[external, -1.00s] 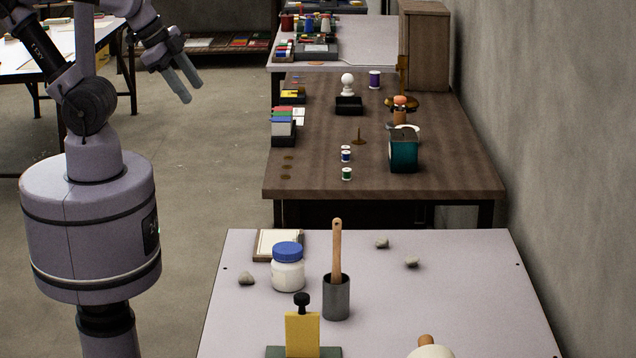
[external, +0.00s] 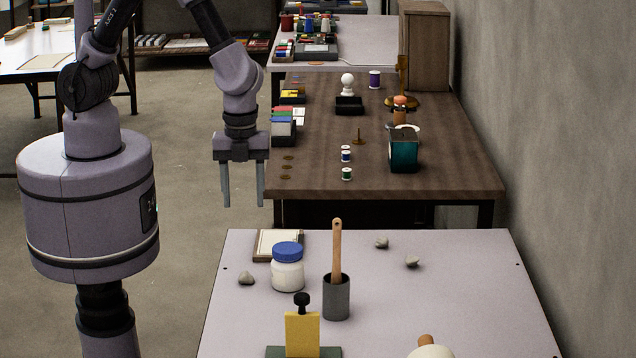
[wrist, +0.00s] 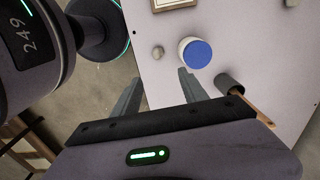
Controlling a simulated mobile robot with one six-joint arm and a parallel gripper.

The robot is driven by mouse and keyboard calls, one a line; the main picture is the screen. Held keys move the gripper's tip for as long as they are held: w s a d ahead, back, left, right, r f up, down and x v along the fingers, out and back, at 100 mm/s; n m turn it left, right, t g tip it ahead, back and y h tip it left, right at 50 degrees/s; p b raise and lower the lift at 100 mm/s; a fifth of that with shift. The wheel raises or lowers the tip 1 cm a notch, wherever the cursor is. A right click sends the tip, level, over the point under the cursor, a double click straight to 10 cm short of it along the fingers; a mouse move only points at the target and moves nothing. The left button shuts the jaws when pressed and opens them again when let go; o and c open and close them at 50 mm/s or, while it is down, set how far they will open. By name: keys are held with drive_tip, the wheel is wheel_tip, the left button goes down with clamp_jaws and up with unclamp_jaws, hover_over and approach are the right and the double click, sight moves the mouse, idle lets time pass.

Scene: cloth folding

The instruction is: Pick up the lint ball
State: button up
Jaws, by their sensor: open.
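Three small grey lumps that look like lint balls lie on the pale near table. One lump (external: 247,278) is left of the blue-lidded jar, and two (external: 382,243) (external: 412,262) lie toward the back right. The left lump also shows in the wrist view (wrist: 158,52), beside the jar and beyond my fingertips. My gripper (external: 243,202) is open and empty, pointing down, above and apart from the table's back left side. Its two fingers also show in the wrist view (wrist: 160,77).
The blue-lidded jar (external: 288,274) and a grey cup (external: 336,299) with a wooden handle stand near the left lump. A framed pad (external: 278,244) lies behind. A yellow block (external: 302,332) is in front. The table's (external: 460,310) right side is mostly clear.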

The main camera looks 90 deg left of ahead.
drive_tip(key=b, duration=0.5)
hover_over(246, 274)
wheel_tip(246, 274, down, 13)
drive_tip(key=shift+d+r, duration=0.1)
drive_tip(key=shift+r, duration=0.1)
drive_tip(key=f+b, duration=0.1)
drive_tip(key=f, duration=0.1)
drive_tip(key=f+b, duration=0.2)
drive_tip(key=f, duration=0.1)
drive_tip(key=shift+a+f, duration=0.2)
drive_tip(key=shift+f, duration=0.15)
drive_tip(key=shift+r, duration=0.2)
drive_tip(key=shift+c, duration=0.2)
clamp_jaws()
